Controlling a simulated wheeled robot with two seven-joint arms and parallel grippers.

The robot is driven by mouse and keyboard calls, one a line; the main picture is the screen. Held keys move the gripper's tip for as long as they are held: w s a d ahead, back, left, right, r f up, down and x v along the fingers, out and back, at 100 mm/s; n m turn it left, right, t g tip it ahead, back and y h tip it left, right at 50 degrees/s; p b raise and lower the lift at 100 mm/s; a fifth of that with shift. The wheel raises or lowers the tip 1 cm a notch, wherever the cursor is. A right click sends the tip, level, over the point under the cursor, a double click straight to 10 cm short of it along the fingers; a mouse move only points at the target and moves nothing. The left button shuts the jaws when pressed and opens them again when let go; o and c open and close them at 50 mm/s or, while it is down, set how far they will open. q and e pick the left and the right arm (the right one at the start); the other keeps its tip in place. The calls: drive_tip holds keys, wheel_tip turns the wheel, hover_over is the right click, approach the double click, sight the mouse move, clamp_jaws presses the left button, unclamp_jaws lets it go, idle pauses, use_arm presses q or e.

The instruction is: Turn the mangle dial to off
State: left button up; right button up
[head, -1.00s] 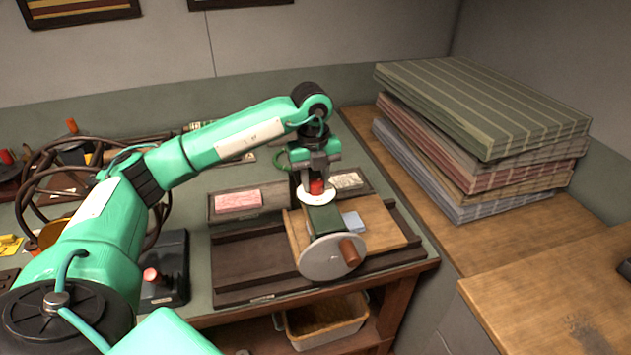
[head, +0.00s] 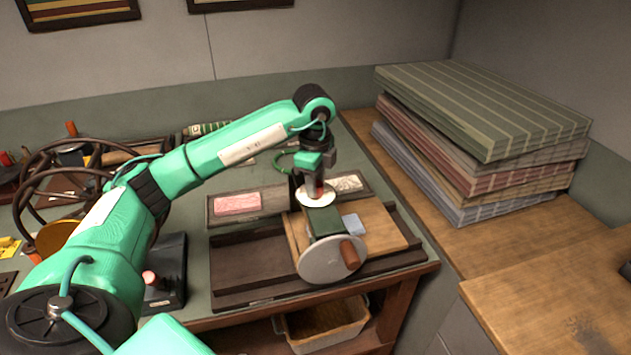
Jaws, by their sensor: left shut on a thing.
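The mangle has a dark green body (head: 322,222) on a wooden board, with a pale round wheel (head: 322,262) and a brown handle (head: 350,254) at its front. Its dial is a pale disc (head: 317,199) with a red knob on top, at the back of the green body. My left gripper (head: 317,187) points down over the disc and is shut on the knob, seen nearly edge-on. The fingers hide most of the knob, and I cannot read any marks on the dial. My right gripper is out of view.
The mangle stands on a dark railed base (head: 240,278) on the table. Behind it are trays with a pink block (head: 237,203) and a pale block. Striped folded stacks (head: 480,110) stand at right.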

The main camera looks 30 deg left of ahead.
use_arm(q)
drive_tip(key=shift+w+r+n, duration=0.1)
drive_tip(key=shift+r+n, duration=0.05)
drive_tip(key=shift+n, duration=0.35)
drive_tip(key=o, duration=1)
